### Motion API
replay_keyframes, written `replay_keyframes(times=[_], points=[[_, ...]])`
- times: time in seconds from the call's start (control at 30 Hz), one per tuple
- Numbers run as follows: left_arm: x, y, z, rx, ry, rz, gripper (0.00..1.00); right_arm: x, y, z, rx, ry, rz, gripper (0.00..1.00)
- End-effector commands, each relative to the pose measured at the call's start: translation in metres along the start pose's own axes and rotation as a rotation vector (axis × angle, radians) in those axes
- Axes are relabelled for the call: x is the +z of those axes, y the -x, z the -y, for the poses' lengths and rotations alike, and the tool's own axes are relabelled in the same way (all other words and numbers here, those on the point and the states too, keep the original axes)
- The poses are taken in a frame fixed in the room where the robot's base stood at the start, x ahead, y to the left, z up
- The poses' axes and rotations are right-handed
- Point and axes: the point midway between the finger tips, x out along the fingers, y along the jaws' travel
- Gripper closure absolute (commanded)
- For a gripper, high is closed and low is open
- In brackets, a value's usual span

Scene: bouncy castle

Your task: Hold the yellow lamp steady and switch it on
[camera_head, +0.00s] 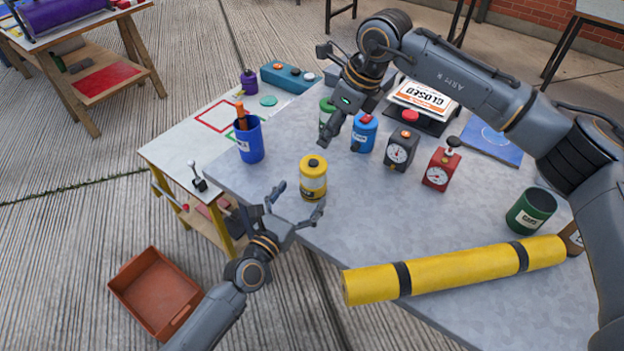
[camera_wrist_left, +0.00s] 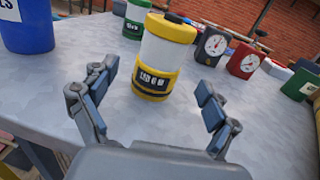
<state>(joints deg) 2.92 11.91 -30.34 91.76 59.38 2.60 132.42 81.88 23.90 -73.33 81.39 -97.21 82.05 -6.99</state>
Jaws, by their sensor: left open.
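The yellow lamp (camera_head: 313,178) stands upright near the left edge of the grey table (camera_head: 430,230). It has a white middle, a yellow base and a dark button on its yellow cap. In the left wrist view the lamp (camera_wrist_left: 166,50) stands just beyond and between my spread fingers, with a labelled base. My left gripper (camera_head: 299,199) is open and empty at the lamp's near side; no contact shows. My right gripper (camera_head: 326,95) is above the table, behind and slightly right of the lamp.
A blue cup (camera_head: 250,140) with a tool stands left of the lamp. Behind and right are a green canister (camera_head: 326,112), a blue canister (camera_head: 364,134), a grey gauge box (camera_head: 400,150) and a red gauge box (camera_head: 440,168). A yellow roll (camera_head: 455,270) lies along the near edge.

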Motion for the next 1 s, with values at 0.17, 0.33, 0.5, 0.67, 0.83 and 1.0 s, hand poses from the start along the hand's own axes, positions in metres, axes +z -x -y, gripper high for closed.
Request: replay_keyframes(times=[0.17,0.33,0.5,0.67,0.83,1.0], points=[[0.001,-0.035,0.000,-0.001,-0.002,0.001,0.12,0.000,0.000,0.000,0.000,0.000,0.000,0.62],[0.000,-0.056,0.000,-0.001,0.000,0.000,0.12,0.000,0.000,0.000,0.000,0.000,0.000,0.62],[0.000,-0.065,0.000,0.000,0.000,0.000,0.12,0.000,0.000,0.000,0.000,0.000,0.000,0.62],[0.000,-0.066,0.000,0.000,0.000,0.000,0.12,0.000,0.000,0.000,0.000,0.000,0.000,0.62],[0.000,-0.066,0.000,0.000,0.000,0.000,0.23,0.000,0.000,0.000,0.000,0.000,0.000,0.62],[0.000,-0.065,0.000,0.000,0.000,0.000,0.57,0.000,0.000,0.000,0.000,0.000,0.000,0.62]])
